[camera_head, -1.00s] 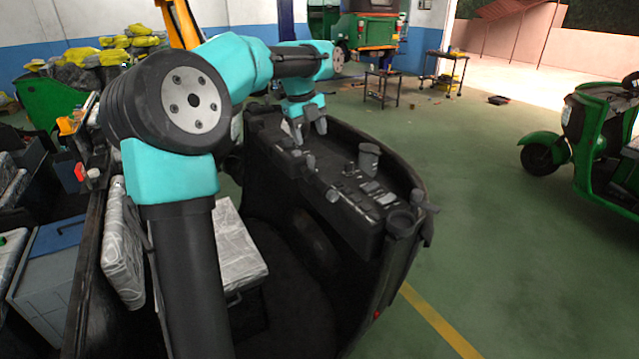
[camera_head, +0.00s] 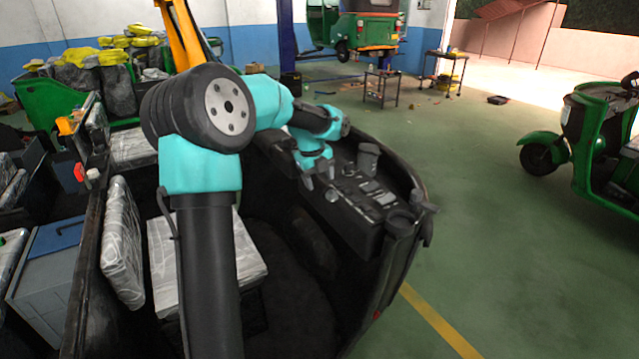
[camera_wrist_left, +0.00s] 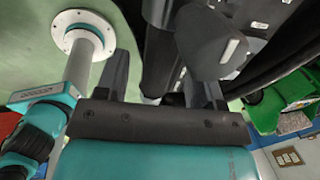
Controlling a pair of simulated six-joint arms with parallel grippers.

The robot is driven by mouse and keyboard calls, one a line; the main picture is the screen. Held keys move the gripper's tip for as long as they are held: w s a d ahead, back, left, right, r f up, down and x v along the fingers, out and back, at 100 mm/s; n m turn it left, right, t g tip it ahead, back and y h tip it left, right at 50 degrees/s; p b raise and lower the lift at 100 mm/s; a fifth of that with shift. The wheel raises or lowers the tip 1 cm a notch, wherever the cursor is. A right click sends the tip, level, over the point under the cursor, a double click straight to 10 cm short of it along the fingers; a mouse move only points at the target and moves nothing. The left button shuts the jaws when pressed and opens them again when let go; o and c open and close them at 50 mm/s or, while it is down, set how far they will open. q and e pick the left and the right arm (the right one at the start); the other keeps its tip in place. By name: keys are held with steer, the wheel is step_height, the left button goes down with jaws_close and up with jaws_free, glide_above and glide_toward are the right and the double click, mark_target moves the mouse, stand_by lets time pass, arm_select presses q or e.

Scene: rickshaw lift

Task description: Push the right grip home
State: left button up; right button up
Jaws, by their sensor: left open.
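A dark dashboard (camera_head: 352,222) spans the front of the vehicle cab, with grey handlebar parts and switches on top. An upright dark grey grip-shaped piece (camera_head: 369,157) stands on its far edge, and a grey knob-like end (camera_head: 417,198) sits at its right end. I cannot tell which of these is the right grip. My left gripper (camera_head: 319,182) points down over the dashboard's near side, left of both pieces, open and with nothing visible between its fingers. In the left wrist view, a rounded grey part (camera_wrist_left: 212,38) lies beyond the right finger. My right gripper is not in view.
Plastic-wrapped seats (camera_head: 205,262) are below and left of the dashboard. A grey box (camera_head: 45,275) stands at far left. A green three-wheeler (camera_head: 590,140) is at right. Open green floor lies right of the cab, with small tables (camera_head: 381,88) at the back.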

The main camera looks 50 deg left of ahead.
arm_select(q)
steer(key=shift+w+f, duration=0.15)
steer(key=shift+f, duration=0.8)
